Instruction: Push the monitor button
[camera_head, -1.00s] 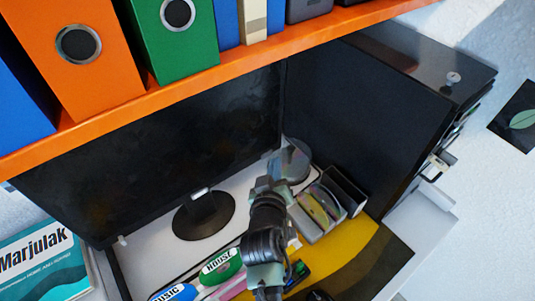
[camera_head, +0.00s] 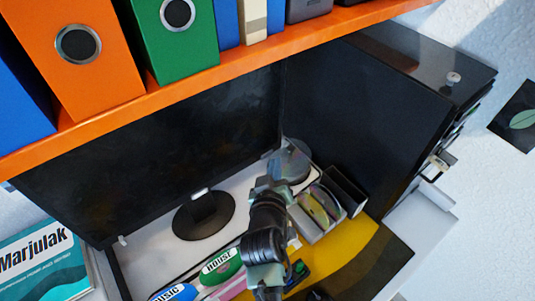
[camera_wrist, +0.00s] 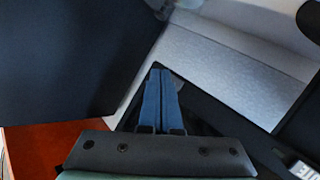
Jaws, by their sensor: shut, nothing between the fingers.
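The black monitor (camera_head: 150,150) stands under the orange shelf in the head view, its screen dark and its round-based stand on the desk. A small light piece (camera_head: 200,193) shows at the middle of its lower edge and another (camera_head: 122,240) at its lower left; I cannot tell whether either is the button. My gripper (camera_head: 278,160) is near the monitor's lower right corner; contact cannot be made out. In the wrist view my gripper's blue fingers (camera_wrist: 160,72) are together and empty, beside a large dark panel (camera_wrist: 60,60) on the left.
The orange shelf (camera_head: 235,68) with binders overhangs the monitor. A disc spindle (camera_head: 292,162) and a disc rack (camera_head: 325,215) stand right of my gripper. A tall black cabinet (camera_head: 360,120) closes the right side. Labelled items (camera_head: 220,265) lie in front.

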